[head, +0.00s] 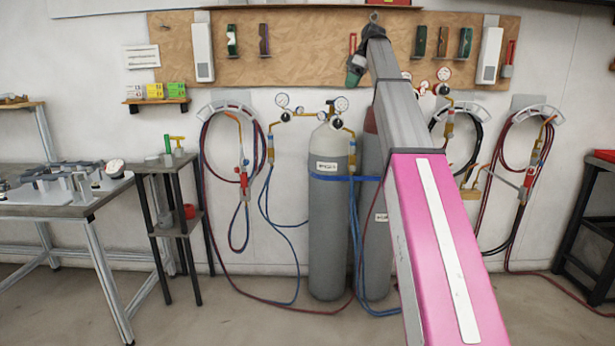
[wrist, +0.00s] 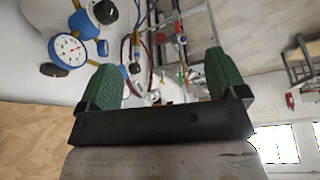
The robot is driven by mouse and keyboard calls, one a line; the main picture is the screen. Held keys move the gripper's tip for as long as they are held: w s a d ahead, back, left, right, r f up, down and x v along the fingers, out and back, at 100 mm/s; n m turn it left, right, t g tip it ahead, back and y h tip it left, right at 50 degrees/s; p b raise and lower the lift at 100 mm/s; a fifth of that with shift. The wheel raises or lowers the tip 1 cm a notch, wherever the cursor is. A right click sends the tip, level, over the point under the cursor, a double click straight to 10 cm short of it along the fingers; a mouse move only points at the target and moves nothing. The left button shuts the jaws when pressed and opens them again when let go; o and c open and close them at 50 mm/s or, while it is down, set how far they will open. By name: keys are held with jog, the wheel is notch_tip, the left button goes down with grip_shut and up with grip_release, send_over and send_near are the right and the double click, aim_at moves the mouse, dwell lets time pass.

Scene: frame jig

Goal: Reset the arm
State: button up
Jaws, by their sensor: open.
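My gripper (head: 357,70) is at the far end of my raised arm, seen small in the head view in front of the brown pegboard. Its green fingers hang to the left of the arm's tip. In the wrist view my gripper (wrist: 165,78) shows two green ribbed fingers standing wide apart on a dark bar. Nothing is between them, so it is open and empty. My pink and grey arm reaches up and away across the right of the middle in the head view and hides part of the wall and a cylinder.
Grey gas cylinders (head: 329,215) with gauges stand against the wall behind my arm. Coiled hoses (head: 203,165) hang on both sides. A workbench (head: 70,205) with metal fixtures is at left, beside a small stand (head: 178,165). A pressure gauge (wrist: 67,49) shows in the wrist view.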

jog(key=s+f+m+h, duration=0.1)
jog(key=s+f+m, duration=0.2)
jog(key=f, duration=1)
jog(key=s+f+m, duration=0.2)
jog(key=s+f, duration=0.1)
jog(key=f, duration=1.1)
jog(key=s+f+m+h, duration=0.1)
jog(key=s+f+m, duration=0.2)
jog(key=f, duration=1)
jog(key=s+d+f+m+g+h, duration=0.1)
jog(key=s+f+m, duration=0.5)
jog(key=s+f, duration=2.1)
jog(key=shift+s+d+f+m+h, duration=0.15)
jog(key=shift+d+f+m+h, duration=0.25)
jog(key=shift+d+f+h, duration=0.3)
